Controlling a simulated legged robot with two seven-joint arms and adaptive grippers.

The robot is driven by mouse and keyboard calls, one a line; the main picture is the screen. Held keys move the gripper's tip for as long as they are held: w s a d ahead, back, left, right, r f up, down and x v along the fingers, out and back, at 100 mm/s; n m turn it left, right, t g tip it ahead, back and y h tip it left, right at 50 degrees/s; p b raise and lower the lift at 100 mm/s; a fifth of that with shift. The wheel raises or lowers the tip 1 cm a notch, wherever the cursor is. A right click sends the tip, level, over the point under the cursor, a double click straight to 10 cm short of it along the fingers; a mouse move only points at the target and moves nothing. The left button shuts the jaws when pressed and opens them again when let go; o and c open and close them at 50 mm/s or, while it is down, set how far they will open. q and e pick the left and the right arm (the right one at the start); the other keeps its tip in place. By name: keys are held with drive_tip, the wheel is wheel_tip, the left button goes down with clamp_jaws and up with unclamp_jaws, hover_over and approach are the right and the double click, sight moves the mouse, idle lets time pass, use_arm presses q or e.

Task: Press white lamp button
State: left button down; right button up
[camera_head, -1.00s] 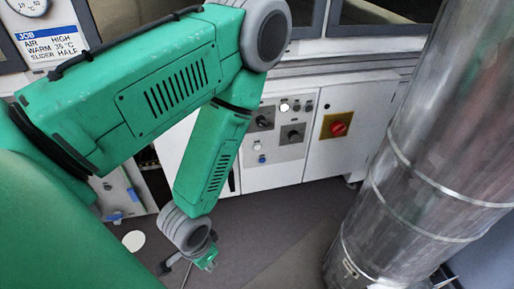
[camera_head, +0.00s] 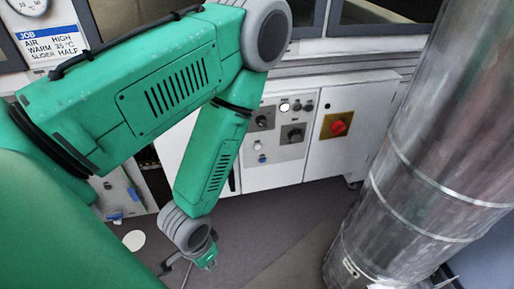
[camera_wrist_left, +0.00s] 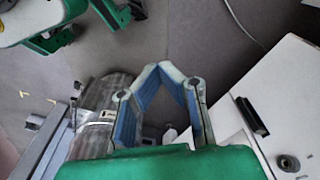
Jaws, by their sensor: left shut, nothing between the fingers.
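My left arm bends down in front of the cabinet's left part. My left gripper (camera_head: 207,262) hangs low over the floor, below and left of the button, well apart from it. In the left wrist view, the blue-padded fingers of the gripper (camera_wrist_left: 163,70) are shut with nothing between them. The button does not show there. My right gripper is not in view.
Dark knobs (camera_head: 294,135) sit below the button, and a red switch (camera_head: 338,127) on a yellow plate sits to its right. A large metal duct (camera_head: 415,170) stands at the right. A job card (camera_head: 50,42) is at the upper left. The floor before the cabinet is clear.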

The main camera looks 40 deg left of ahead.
sight(258, 147)
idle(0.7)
use_arm(q)
drive_tip(key=w+a+f+m+t+b, duration=0.25)
drive_tip(key=w+f+t, duration=0.2)
drive_tip(key=w, duration=0.65)
drive_tip(key=w+a+r+m+t+b, duration=0.1)
drive_tip(key=w+m+t+b, duration=0.2)
drive_tip(key=w, duration=0.8)
drive_tip(key=w+a+r+m+t+y+b, duration=0.1)
drive_tip(key=w+a+m+t+b, duration=0.1)
drive_tip(key=w+t, duration=0.5)
drive_tip(key=w+m+b, duration=0.1)
drive_tip(key=w+m, duration=0.1)
drive_tip(key=w, duration=0.3)
drive_tip(key=shift+w+a+r+b, duration=0.15)
drive_tip(key=shift+a+b, duration=0.1)
drive_tip(key=shift+b, duration=0.05)
drive_tip(key=shift+m, duration=0.25)
drive_tip(key=shift+w+a+b, duration=0.8)
drive_tip(key=shift+w+a, duration=0.65)
drive_tip(key=shift+a, duration=0.25)
drive_tip(key=shift+w+a+b, duration=0.75)
drive_tip(key=shift+w+a, duration=0.65)
drive_tip(key=shift+a, duration=0.3)
drive_tip(key=shift+w+a, duration=0.1)
drive_tip(key=shift+w, duration=0.05)
